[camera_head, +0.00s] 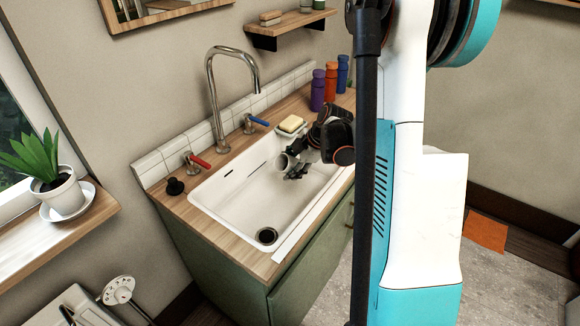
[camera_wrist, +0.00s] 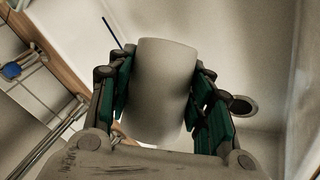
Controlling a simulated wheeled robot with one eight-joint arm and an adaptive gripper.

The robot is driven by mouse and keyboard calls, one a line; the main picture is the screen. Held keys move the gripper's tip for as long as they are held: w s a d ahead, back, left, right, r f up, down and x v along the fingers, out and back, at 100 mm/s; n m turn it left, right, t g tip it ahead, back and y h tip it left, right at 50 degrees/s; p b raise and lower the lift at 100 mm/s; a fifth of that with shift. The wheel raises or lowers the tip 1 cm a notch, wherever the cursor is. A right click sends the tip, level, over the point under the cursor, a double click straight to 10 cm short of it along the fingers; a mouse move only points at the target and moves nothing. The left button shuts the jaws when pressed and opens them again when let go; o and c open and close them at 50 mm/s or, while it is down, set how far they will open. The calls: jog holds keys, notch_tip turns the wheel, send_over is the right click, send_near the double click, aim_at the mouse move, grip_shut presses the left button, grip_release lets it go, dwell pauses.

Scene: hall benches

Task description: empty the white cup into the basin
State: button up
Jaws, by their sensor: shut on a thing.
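The white cup (camera_head: 283,163) is in my gripper (camera_head: 296,165), above the right part of the white basin (camera_head: 237,203). It looks tipped onto its side in the head view, its end towards the left. In the wrist view the cup (camera_wrist: 165,85) sits between the two green-padded fingers of my gripper (camera_wrist: 163,95), which are shut on it. The inside of the cup and any contents cannot be made out. The basin wall and floor (camera_wrist: 228,75) show behind the cup, with the dark drain (camera_wrist: 243,106) to its right.
A curved tap (camera_head: 213,95) rises behind the basin, with a red-handled valve (camera_head: 199,162) and a blue-handled valve (camera_head: 257,121). A soap dish with yellow soap (camera_head: 291,124) is on the back rim. Several bottles (camera_head: 330,83) stand at the counter's far end. The basin's near left is clear.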

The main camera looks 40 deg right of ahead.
aim_at(290, 157)
jog(key=shift+r+h+p, duration=0.65)
jog(key=shift+h+p, duration=0.1)
jog(key=shift+h, duration=0.15)
jog(key=shift+d+f, duration=0.1)
jog(key=shift+f, duration=0.05)
jog(key=shift+n+h, duration=0.3)
jog(key=shift+r, duration=0.25)
jog(key=shift+r+h, duration=0.4)
jog(key=shift+h, duration=0.6)
jog(key=shift+a+r+n+h, duration=0.2)
jog(key=shift+n+h, duration=0.2)
dwell(0.4)
jog(key=shift+r+h, duration=0.15)
jog(key=shift+h, duration=0.15)
jog(key=shift+a+r+h+b, duration=0.1)
jog(key=shift+r+h+b, duration=0.1)
jog(key=shift+h+b, duration=0.1)
dwell(0.3)
